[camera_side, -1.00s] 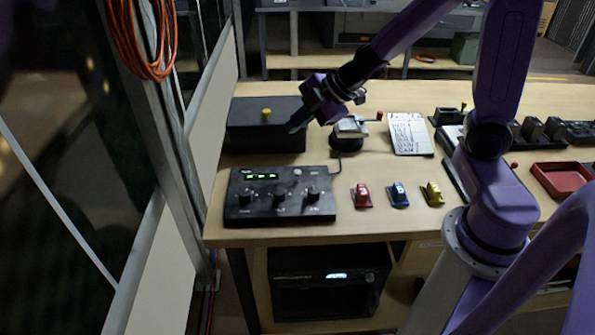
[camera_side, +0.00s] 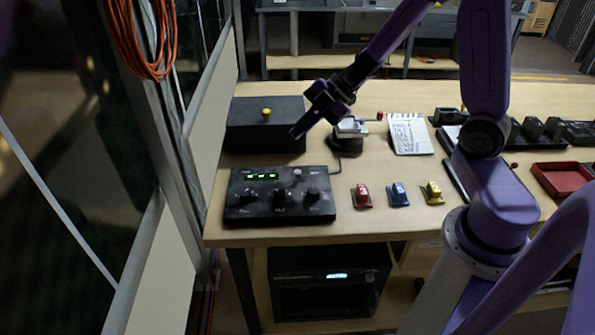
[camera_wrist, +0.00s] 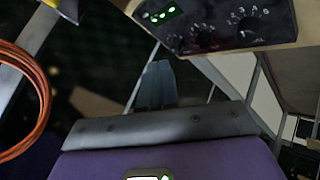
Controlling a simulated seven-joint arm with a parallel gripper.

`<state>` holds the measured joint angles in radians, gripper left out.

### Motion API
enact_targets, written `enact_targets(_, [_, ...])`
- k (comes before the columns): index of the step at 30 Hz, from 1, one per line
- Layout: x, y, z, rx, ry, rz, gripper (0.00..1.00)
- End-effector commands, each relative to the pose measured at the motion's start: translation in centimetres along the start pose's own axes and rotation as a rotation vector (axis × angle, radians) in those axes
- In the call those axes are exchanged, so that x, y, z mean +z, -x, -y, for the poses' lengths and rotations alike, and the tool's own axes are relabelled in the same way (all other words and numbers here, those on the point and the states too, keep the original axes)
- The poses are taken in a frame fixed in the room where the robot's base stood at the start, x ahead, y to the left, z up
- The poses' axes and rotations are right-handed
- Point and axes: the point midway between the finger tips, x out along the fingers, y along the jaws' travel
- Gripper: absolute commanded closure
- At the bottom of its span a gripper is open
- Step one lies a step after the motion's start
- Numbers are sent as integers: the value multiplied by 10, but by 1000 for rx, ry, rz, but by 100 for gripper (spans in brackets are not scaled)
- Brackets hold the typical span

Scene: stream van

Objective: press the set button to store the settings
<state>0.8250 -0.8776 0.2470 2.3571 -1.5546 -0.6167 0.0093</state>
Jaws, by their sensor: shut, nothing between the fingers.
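The black control box (camera_side: 262,212) sits at the table's front left corner. It has a green lit display (camera_side: 262,177), several dark knobs along its front and a small pale button (camera_side: 297,172) right of the display. I cannot read any label, so whether this is the set button is unclear. My gripper (camera_side: 295,133) is shut and empty, tilted down to the left, above and behind the box, apart from it.
A black box with a yellow button (camera_side: 266,112) stands behind the control box. A dark round device (camera_side: 346,143) is near my gripper. Red (camera_side: 362,196), blue (camera_side: 398,195) and yellow (camera_side: 432,193) switches lie to the right. Orange cable (camera_side: 140,40) hangs at left.

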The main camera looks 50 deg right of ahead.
Motion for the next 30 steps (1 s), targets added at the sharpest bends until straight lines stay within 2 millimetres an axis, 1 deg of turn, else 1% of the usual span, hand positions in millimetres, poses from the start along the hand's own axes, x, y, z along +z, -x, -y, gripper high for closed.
enact_targets(5, [7,-10,8,-4,-3,-2,100])
enact_targets(18, [34,-48,36,-4,-4,0,100])
enact_targets(24, [42,-57,42,-3,-1,1,100])
enact_targets(30, [44,-60,44,0,1,1,100])
